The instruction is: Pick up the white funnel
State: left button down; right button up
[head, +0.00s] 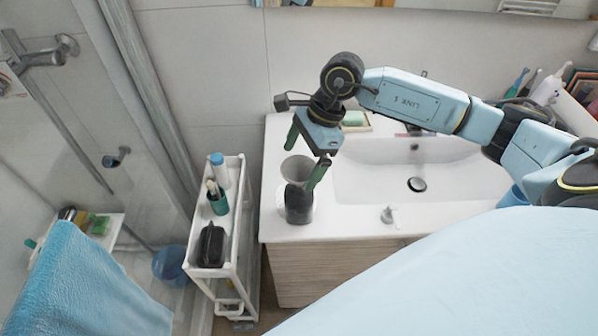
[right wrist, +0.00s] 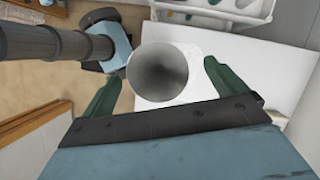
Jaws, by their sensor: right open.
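The white funnel (head: 297,170) stands at the left end of the washbasin counter, its wide round mouth facing up. In the right wrist view, its grey inside (right wrist: 158,72) shows as a large circle. My right gripper (head: 305,160) is open, with its green fingers spread around the funnel. In the right wrist view, the mouth lies between the two fingertips (right wrist: 162,70), with gaps on both sides. A dark rounded object (head: 299,203) stands in front of the funnel in the head view and hides its lower part. My left gripper is not in view.
A white cart (head: 240,215) with a bottle, a green cup and a black pouch stands left of the counter. The sink (head: 400,165) is to the right. A soap dish (head: 355,120) lies behind the gripper. The counter's front edge is close.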

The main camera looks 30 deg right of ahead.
aim_at(296, 174)
jog(key=p+x, duration=0.1)
jog(key=x, duration=0.3)
jog(key=shift+s+f, duration=0.15)
jog(key=shift+f, duration=0.05)
jog(key=shift+c, duration=0.4)
jog(key=c, duration=1)
jog(key=shift+r, duration=0.1)
